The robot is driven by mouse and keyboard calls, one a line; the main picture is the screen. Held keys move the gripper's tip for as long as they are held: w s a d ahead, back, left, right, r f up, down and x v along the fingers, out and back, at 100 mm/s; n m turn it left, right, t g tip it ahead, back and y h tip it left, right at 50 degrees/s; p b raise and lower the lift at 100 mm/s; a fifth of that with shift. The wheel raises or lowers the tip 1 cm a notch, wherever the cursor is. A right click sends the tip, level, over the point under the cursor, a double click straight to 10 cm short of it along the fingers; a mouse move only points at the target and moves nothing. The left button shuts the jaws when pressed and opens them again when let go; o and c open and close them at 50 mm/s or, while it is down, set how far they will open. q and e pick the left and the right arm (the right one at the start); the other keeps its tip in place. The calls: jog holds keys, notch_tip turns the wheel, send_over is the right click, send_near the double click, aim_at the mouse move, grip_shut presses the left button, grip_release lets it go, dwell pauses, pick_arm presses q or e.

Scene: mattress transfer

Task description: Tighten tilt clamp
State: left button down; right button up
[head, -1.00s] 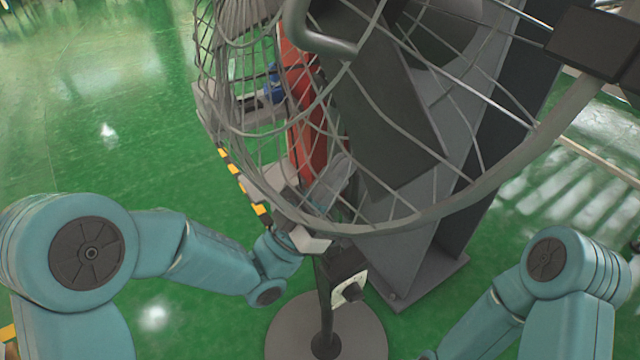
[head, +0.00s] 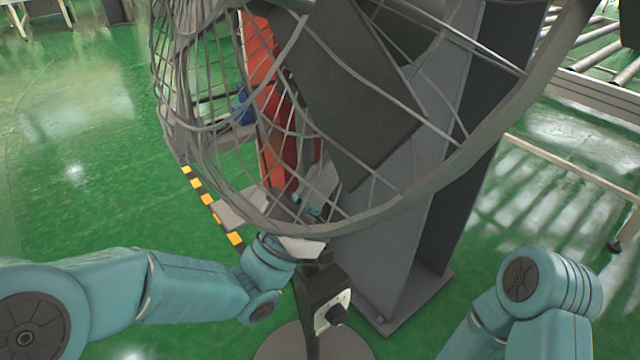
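A pedestal fan with a large grey wire cage (head: 400,208) fills the middle of the head view. Its dark stand carries a control box (head: 330,309) with a pale face and a black knob (head: 337,315). A dark joint (head: 318,268) shows at the top of the stand, under the cage; I cannot make out the tilt clamp itself. My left arm reaches in from the left to the cage's lower rim. My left gripper (head: 314,207) is partly hidden behind the cage wires, and its fingers are unclear. My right arm is at the lower right, its gripper out of view.
A grey column (head: 390,270) on a base plate stands behind the fan. An orange-red upright (head: 268,110) and a blue object (head: 241,107) show through the cage. Yellow-black tape (head: 208,200) marks the green floor. A roller conveyor (head: 590,95) is at right. Floor at left is open.

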pick_arm(q)
jog(key=b+v, duration=0.5)
jog(key=v, duration=1.1)
jog(key=shift+b, duration=0.3)
jog(key=shift+s+a, duration=0.1)
jog(key=shift+s, duration=0.05)
